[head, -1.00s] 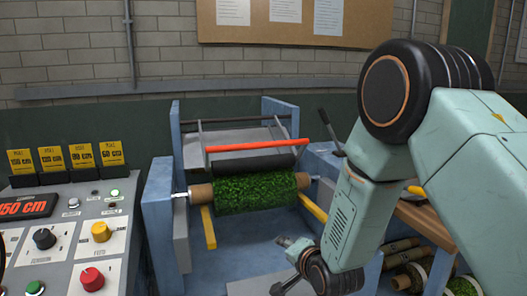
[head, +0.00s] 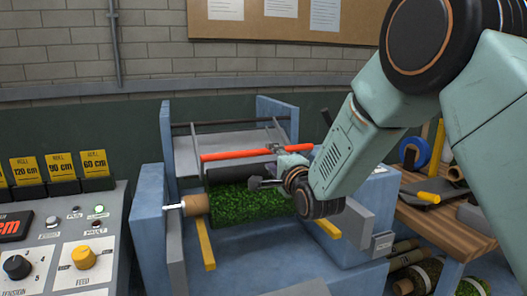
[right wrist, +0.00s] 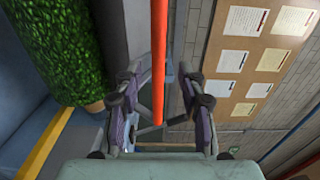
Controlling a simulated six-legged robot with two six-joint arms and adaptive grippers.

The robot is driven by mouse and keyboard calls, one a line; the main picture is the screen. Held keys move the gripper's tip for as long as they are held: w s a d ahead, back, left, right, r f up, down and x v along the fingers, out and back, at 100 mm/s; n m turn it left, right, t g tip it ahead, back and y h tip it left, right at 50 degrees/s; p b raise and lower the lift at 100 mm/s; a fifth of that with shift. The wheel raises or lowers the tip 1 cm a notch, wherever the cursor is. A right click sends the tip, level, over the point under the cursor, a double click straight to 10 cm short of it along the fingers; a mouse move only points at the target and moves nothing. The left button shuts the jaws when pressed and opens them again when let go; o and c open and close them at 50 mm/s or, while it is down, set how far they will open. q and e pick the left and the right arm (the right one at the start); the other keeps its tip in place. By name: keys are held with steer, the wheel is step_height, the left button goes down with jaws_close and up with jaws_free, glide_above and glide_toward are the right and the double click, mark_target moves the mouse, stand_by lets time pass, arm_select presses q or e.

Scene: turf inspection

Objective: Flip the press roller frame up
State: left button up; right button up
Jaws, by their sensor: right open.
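The press roller frame has a red bar (head: 222,155) across its front and a black roller (head: 225,172) just below it. The frame is down, with the black roller against the green turf roll (head: 245,203). My right gripper (head: 262,165) is open, close in front of the red bar toward its right half. In the right wrist view the red bar (right wrist: 159,55) runs between the two spread fingers of the gripper (right wrist: 160,88), and no grip on it shows. The turf roll (right wrist: 60,45) stands to the left there. My left gripper is out of view.
The blue machine side walls (head: 150,205) flank the roll. A control panel (head: 75,255) with roll-length cards is at left. A wooden bench (head: 440,205) with tools and rolls below it is at right. A pinboard (head: 350,20) hangs behind.

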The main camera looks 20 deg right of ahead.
mark_target(266, 153)
steer(key=shift+w+d, duration=0.1)
steer(key=shift+w, duration=0.35)
steer(key=w, duration=0.4)
steer(key=shift+w+a+f, duration=0.25)
steer(key=shift+w, duration=0.4)
steer(key=shift+w+d+r, duration=0.1)
steer(key=shift+d+r, duration=0.05)
steer(key=shift+w, duration=0.1)
